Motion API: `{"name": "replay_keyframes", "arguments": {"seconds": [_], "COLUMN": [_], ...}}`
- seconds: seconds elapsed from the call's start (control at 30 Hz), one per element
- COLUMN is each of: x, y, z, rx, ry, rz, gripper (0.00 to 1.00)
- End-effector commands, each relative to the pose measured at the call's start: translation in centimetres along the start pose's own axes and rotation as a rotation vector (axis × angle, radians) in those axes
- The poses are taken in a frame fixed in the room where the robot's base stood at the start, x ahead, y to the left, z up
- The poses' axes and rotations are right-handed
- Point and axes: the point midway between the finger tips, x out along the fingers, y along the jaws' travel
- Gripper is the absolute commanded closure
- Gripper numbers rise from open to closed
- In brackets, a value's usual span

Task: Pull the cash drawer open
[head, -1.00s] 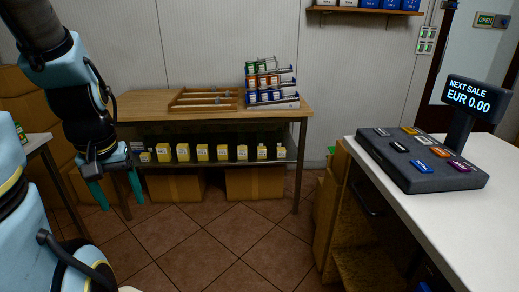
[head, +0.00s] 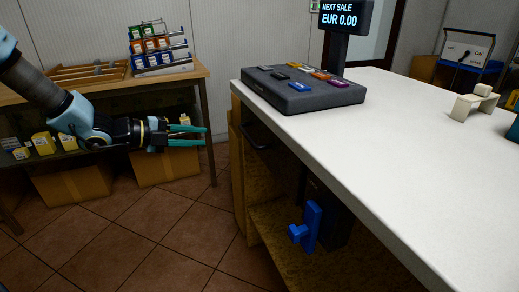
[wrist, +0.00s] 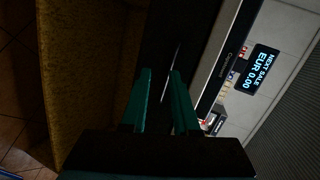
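The cash drawer is a dark front under the counter top; its dark bar handle (head: 258,140) shows at the counter's left side in the head view. In the wrist view the dark drawer front (wrist: 178,25) lies ahead, with a thin shiny handle edge (wrist: 171,72) running between the fingertips as seen. The drawer looks shut. My gripper (head: 205,136) has teal fingers, is open and empty, and points right toward the handle, left of it and apart from it. The fingers also show in the wrist view (wrist: 162,72).
The white counter (head: 400,150) carries a register with keys (head: 302,90) and a price display (head: 345,15). Below it is an open shelf with a blue object (head: 308,228). A wooden table (head: 100,80) stands behind my arm. The tiled floor between is clear.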

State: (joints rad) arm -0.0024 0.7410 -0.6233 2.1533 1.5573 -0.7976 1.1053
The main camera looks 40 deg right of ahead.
Motion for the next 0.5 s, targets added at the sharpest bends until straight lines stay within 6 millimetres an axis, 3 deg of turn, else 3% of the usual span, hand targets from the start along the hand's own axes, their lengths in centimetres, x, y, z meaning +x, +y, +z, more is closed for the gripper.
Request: {"name": "replay_keyframes", "arguments": {"seconds": [0.17,0.37,0.5], "x": [1.6,3.4,6.0], "y": [-0.5,-1.0,-1.2], "z": [-2.5,-3.2,-3.7], "rx": [0.157,0.174,0.171], "ry": [0.143,0.159,0.16], "rz": [-0.102,-0.112,-0.112], "gripper": [0.71,0.71,0.71]}}
